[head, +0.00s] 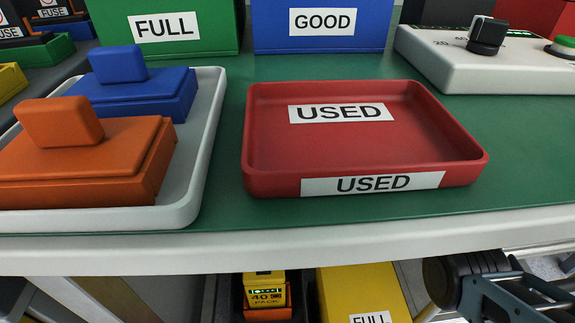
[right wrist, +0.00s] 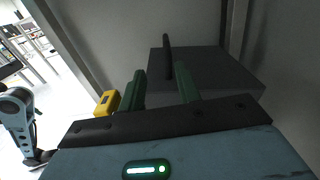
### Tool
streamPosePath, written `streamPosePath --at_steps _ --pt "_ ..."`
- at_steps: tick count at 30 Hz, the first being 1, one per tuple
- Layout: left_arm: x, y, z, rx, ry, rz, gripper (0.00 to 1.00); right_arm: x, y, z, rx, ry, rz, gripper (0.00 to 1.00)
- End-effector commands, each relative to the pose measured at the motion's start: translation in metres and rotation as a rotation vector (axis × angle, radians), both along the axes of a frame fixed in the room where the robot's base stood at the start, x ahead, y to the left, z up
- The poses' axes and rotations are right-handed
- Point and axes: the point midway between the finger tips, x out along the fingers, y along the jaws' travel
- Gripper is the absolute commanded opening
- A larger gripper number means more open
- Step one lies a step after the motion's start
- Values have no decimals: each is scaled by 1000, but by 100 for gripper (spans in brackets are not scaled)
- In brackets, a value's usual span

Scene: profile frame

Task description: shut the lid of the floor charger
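In the right wrist view a dark grey box (right wrist: 220,68) stands ahead of my right gripper (right wrist: 160,72), with a thin dark upright piece (right wrist: 167,56) at its left part. This may be the floor charger; I cannot tell whether the upright piece is its lid or a handle. The gripper's two green fingers are apart with nothing between them. They point toward the box; contact cannot be made out. In the head view an orange and black unit (head: 266,300) holding a yellow pack (head: 264,288) shows below the table edge. My left gripper is not in view.
The table (head: 300,238) carries a red USED tray (head: 262,180), a white tray (head: 208,130) with orange and blue blocks, and bins behind. A yellow box marked FULL (head: 362,290) is below the edge. Grey walls flank the box in the wrist view.

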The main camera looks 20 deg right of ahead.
Motion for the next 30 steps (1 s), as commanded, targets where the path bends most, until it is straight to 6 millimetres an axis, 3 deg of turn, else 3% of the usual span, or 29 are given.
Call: streamPosePath --at_steps 13,30 --pt "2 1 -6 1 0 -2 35 6 5 -1 8 -4 -1 33" --pt "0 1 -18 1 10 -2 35 25 71 -1 8 -4 -2 33"
